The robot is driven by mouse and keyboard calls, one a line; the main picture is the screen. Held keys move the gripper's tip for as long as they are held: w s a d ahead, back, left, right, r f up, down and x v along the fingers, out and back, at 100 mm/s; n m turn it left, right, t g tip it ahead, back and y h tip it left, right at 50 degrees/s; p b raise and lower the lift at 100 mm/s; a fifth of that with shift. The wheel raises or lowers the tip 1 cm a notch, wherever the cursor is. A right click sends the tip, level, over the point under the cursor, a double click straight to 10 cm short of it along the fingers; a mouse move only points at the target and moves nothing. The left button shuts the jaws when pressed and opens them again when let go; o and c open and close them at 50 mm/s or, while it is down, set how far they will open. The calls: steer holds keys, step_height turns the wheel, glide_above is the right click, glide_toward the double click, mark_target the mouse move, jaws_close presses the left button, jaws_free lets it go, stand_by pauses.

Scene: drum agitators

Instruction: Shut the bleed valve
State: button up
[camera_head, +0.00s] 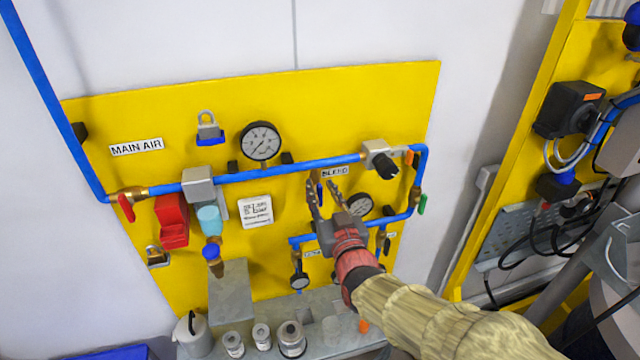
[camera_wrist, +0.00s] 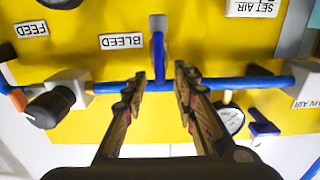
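The yellow panel carries a white BLEED label (camera_head: 334,172), which also shows in the wrist view (camera_wrist: 121,41). Beside it a short blue piece (camera_wrist: 158,57) with a grey metal end meets the blue main pipe (camera_wrist: 110,87). I cannot tell whether this piece is the bleed valve's handle or a pipe stub. My gripper (camera_head: 324,185) is at the panel just below the BLEED label. In the wrist view my gripper (camera_wrist: 160,78) is open, its two fingertips apart on either side of the blue piece's base. Nothing is visibly gripped. The fingers partly hide the panel in the head view.
A black knob (camera_head: 384,163) sits right of the label, and a pressure gauge (camera_head: 261,141) upper left. A red-handled valve (camera_head: 126,207) is far left, a green-handled one (camera_head: 422,204) at right. A grey shelf (camera_head: 330,338) with several canisters stands below.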

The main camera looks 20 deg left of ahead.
steer(key=shift+x, duration=1.05)
steer(key=shift+c, duration=0.8)
jaws_close()
